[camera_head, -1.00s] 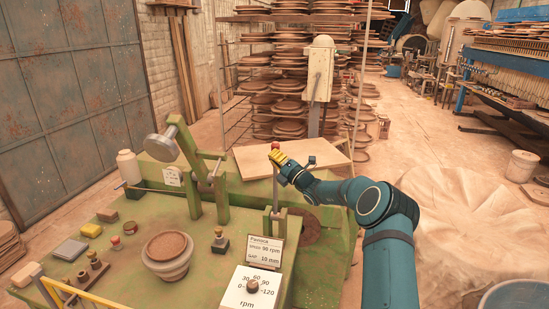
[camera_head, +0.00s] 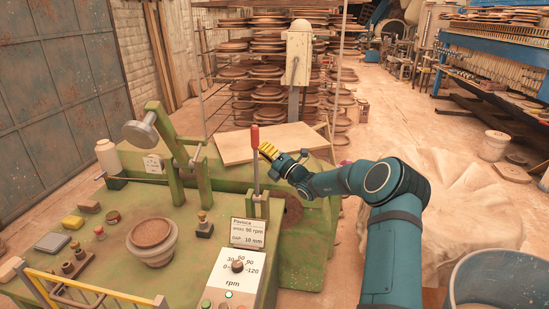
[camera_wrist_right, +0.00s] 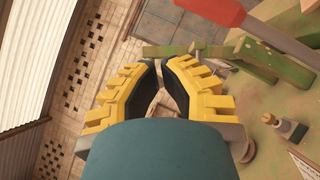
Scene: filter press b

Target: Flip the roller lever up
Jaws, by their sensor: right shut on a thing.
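The roller lever is a thin metal bar with a red handle (camera_head: 254,137), standing near upright at the back of the green machine's control post. In the right wrist view the red handle (camera_wrist_right: 210,8) crosses the top right, beyond the nearly closed fingertips (camera_wrist_right: 161,75). My left gripper is not in view.
The green arm with a round metal disc (camera_head: 139,134) rises left of the lever. A pot (camera_head: 152,243), small blocks and a yellow rail (camera_head: 95,287) lie on the machine. A speed dial (camera_head: 238,266) is in front. A board (camera_head: 265,143) lies behind.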

